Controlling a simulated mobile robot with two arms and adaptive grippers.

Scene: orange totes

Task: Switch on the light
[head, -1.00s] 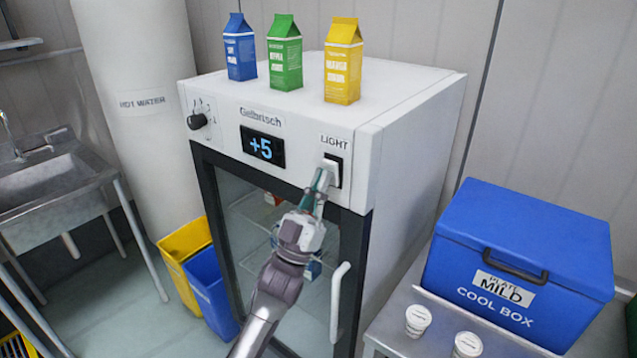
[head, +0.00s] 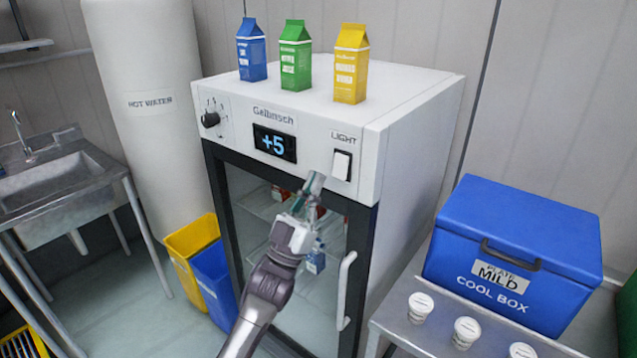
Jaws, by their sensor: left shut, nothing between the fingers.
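The light switch (head: 341,165) is a white rocker in a black frame under the word LIGHT, at the right of the white fridge's top panel (head: 225,128). My left gripper (head: 315,182) is shut and empty. In the picture its tip is just below and left of the switch, apart from it, in front of the fridge door's upper edge. The inside of the fridge looks lit, with cartons on its shelves showing through the glass. My right gripper is not in view.
Blue, green and yellow cartons (head: 295,58) stand on the fridge. A dial (head: 211,119) and a +5 display (head: 274,144) share its panel. The door handle (head: 345,290) sticks out below. A blue cool box (head: 515,250) and white cups (head: 420,306) stand on the right table.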

